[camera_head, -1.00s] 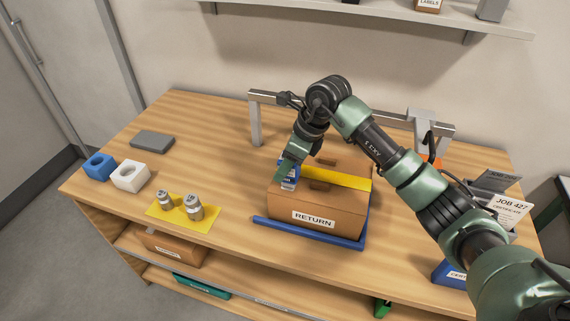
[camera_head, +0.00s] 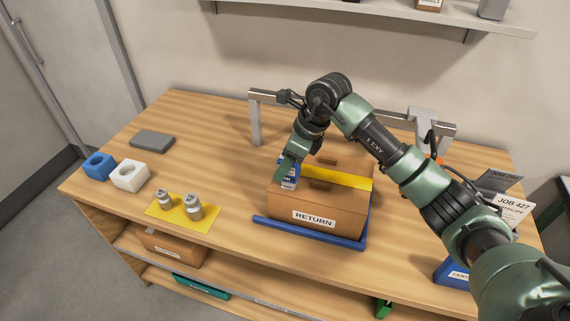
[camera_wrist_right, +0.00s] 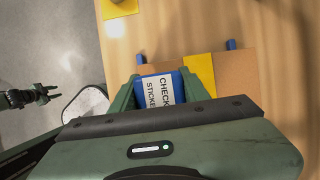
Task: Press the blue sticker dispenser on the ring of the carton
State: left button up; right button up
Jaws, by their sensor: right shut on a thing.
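The blue sticker dispenser (camera_head: 289,178) has a white label and is at the left end of the top of the brown carton (camera_head: 290,205). In the right wrist view the dispenser (camera_wrist_right: 158,90) sits between the fingers of my right gripper (camera_wrist_right: 155,88), which is shut on it. In the head view my right gripper (camera_head: 294,160) is over the carton's left end. I cannot tell whether the dispenser touches the carton, and the ring is not visible. My left gripper (camera_wrist_right: 48,94) shows at the left of the right wrist view, open and empty, away from the table.
The carton bears a RETURN label and yellow strip, and sits in a blue frame (camera_head: 300,231). A metal rail (camera_head: 256,120) stands behind it. A yellow mat (camera_head: 170,214) with two metal weights lies left. A blue sign holder (camera_head: 452,272) is at right.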

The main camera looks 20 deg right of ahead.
jog(key=shift+f+b, duration=0.5)
jog(key=shift+f, duration=0.1)
dwell(1.0)
jog(key=shift+s+f, duration=0.2)
dwell(1.2)
jog(key=shift+w+r, duration=0.15)
jog(key=shift+r, duration=0.75)
jog(key=shift+r+p, duration=1.55)
jog(key=shift+r, duration=1.2)
